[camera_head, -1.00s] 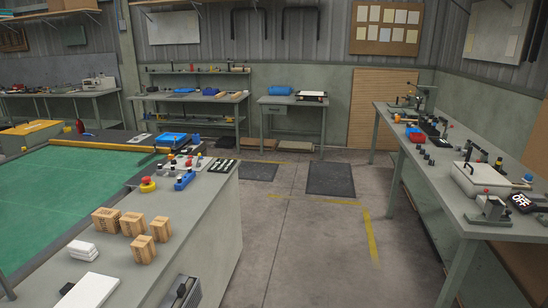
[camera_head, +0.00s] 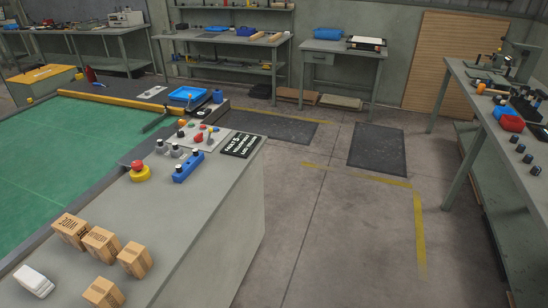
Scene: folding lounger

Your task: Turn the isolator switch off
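No gripper of mine shows in the head view. I cannot tell for certain which thing is the isolator switch. On the grey bench at left stands a round red knob on a yellow base (camera_head: 140,174). To its right is a blue block with dark knobs on top (camera_head: 188,167). Behind them lies a light panel with red, green and orange knobs (camera_head: 211,141). A black sign with white lettering (camera_head: 242,145) lies at the bench's right edge; its words are too small to read surely.
Several wooden blocks (camera_head: 135,259) and a white block (camera_head: 33,281) are on the near part of the bench (camera_head: 195,218). A green surface (camera_head: 60,150) adjoins it at left. Another bench with knobs and tools (camera_head: 470,85) stands at right. The concrete floor between (camera_head: 340,235) is clear.

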